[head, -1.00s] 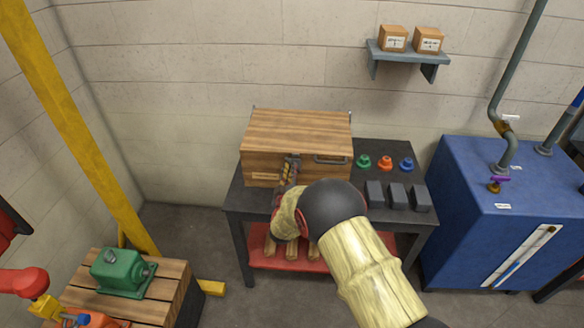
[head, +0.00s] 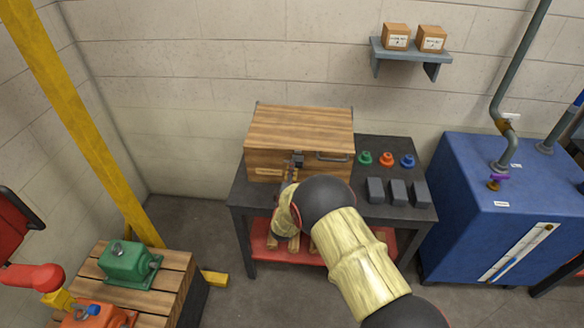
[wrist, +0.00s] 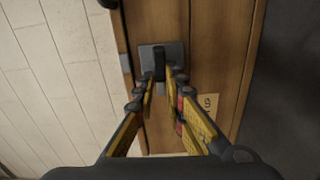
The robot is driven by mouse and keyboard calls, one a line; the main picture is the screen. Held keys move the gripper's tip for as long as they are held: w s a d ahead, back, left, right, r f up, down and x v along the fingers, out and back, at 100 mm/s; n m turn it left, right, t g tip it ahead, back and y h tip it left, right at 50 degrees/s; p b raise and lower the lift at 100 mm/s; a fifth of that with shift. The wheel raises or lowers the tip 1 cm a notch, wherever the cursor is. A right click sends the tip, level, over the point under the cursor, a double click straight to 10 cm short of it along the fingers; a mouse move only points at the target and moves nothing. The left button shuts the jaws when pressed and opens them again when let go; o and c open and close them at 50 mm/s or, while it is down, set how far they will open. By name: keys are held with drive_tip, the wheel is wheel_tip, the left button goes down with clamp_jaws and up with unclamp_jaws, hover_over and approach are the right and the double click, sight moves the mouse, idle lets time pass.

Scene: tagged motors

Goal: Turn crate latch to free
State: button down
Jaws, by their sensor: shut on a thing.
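The wooden crate (head: 300,125) stands on a dark workbench against the wall. Its latch (head: 299,159) is a dark fitting on the front face, just below the lid edge. In the wrist view the latch (wrist: 160,60) shows as a grey plate with a black lever. My gripper (wrist: 163,80) has its yellow-sided fingers on either side of the lever's near end, shut on it. In the head view my gripper (head: 290,174) is in front of the crate, partly hidden by my own wrist.
A handle (head: 332,156) is right of the latch. Green, red and blue knobs (head: 386,160) and several dark grey blocks (head: 398,191) stand on the bench (head: 412,153). A blue cabinet (head: 480,240) is at the right. A green motor (head: 130,262) sits on a wooden pallet at lower left.

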drive_tip(key=shift+a+n, duration=0.1)
drive_tip(key=shift+n, duration=0.3)
drive_tip(key=c, duration=1.8)
unclamp_jaws()
drive_tip(key=shift+f, duration=0.1)
drive_tip(key=shift+c, duration=0.2)
drive_tip(key=s, duration=1.2)
drive_tip(key=shift+a, duration=0.15)
